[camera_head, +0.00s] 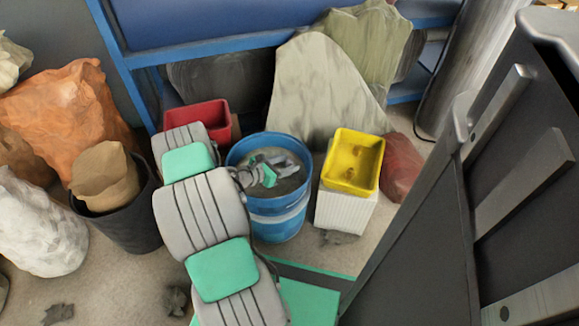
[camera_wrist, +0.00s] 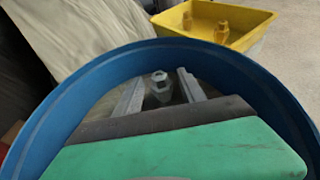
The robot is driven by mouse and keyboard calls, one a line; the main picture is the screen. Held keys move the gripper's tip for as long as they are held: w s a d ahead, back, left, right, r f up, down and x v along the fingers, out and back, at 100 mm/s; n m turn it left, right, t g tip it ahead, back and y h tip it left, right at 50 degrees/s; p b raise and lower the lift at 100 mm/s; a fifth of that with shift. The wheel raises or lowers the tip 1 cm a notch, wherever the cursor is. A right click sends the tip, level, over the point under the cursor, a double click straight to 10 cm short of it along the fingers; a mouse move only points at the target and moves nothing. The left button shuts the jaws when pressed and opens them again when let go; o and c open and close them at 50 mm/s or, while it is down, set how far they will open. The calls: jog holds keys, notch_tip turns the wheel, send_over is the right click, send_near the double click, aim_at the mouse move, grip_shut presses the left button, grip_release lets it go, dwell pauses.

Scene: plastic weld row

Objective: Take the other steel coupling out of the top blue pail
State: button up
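The top blue pail (camera_head: 236,158) stands beyond my arm in the head view, apparently stacked on another blue pail. Its rim (camera_wrist: 50,125) curves around my gripper in the wrist view. A small grey steel coupling (camera_wrist: 161,86) stands upright on the pail's grey inside surface. My gripper (camera_wrist: 160,92) reaches down into the pail, with its two fingers apart, one on each side of the coupling. I cannot tell whether either finger touches it. In the head view my gripper (camera_head: 284,164) is inside the pail, and the coupling is not clear there.
A yellow bin (camera_head: 342,182) on a white ribbed box (camera_head: 343,212) stands right of the pail, holding two brownish fittings (camera_head: 354,152). A red bin (camera_head: 213,115) is behind left. A dark bucket (camera_head: 125,222) stands left; a dark red sack (camera_head: 402,168) lies right.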

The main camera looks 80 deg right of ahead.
grip_shut()
dwell(0.3)
jog(key=shift+r, duration=0.15)
